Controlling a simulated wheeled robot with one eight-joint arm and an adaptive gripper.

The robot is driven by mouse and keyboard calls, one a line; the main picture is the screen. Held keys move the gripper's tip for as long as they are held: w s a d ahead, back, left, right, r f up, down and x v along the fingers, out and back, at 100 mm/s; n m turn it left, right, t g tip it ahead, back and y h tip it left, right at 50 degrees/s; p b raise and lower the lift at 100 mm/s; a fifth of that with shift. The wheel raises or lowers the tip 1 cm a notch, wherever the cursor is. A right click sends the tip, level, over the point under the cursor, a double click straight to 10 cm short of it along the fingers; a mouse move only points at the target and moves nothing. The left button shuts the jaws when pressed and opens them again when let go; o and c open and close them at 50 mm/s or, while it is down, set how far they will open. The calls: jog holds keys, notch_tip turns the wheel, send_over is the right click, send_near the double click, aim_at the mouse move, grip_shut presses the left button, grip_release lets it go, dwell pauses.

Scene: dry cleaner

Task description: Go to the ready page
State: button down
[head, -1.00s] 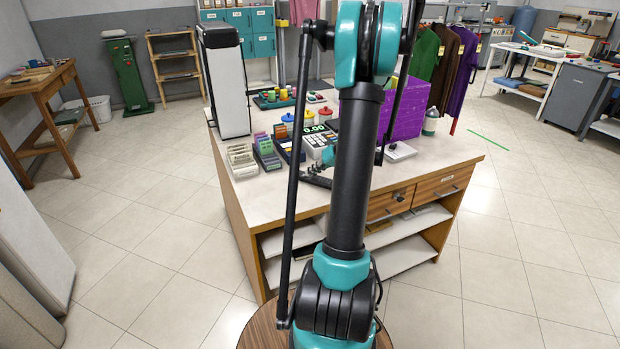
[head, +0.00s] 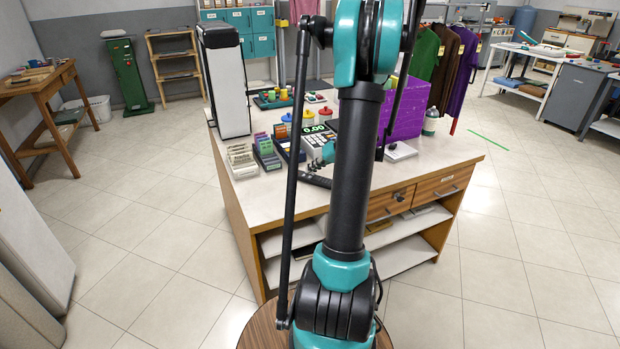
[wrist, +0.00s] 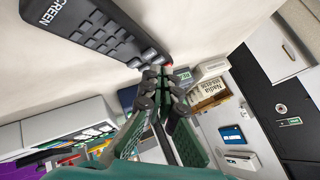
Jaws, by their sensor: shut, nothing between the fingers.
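A black remote (wrist: 95,28) marked SCREEN, with rows of dark buttons, lies on the white counter top (wrist: 190,25) in the wrist view. A small red spot shows at its end near my fingertips. In the head view the remote (head: 314,180) is a dark strip near the counter's front, partly hidden by my arm. My gripper (wrist: 160,84) is shut and empty, its tips close to the remote's red end; I cannot tell whether they touch. It also shows small in the head view (head: 314,169). No page text is readable.
A tall white and black cabinet-like unit (head: 225,85) stands at the counter's left. Card racks (head: 241,160), a register with a green display (head: 318,135) and a purple box (head: 405,108) crowd the counter. The front left counter top is clear.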

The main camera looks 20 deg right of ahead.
jog(key=shift+r, duration=2.55)
jog(key=s+a+g, duration=0.1)
jog(key=s+a, duration=0.3)
jog(key=s+a+f+h, duration=0.1)
jog(key=s+a, duration=0.3)
jog(key=a, duration=0.1)
jog(key=s+a+f+g+h, duration=0.1)
jog(key=s+a, duration=0.3)
jog(key=a, duration=0.1)
jog(key=shift+s+a+f+n+g, duration=0.15)
jog(key=shift+s+a+n+g, duration=0.1)
jog(key=shift+n+g, duration=0.05)
jog(key=s+a+f+h, duration=0.1)
jog(key=s+a+f, duration=0.1)
jog(key=s, duration=0.5)
jog(key=s+a+f+h, duration=0.2)
jog(key=s, duration=0.5)
jog(key=shift+s+f+n+h, duration=0.15)
jog(key=shift+f+n+h, duration=0.15)
jog(key=shift+n, duration=0.1)
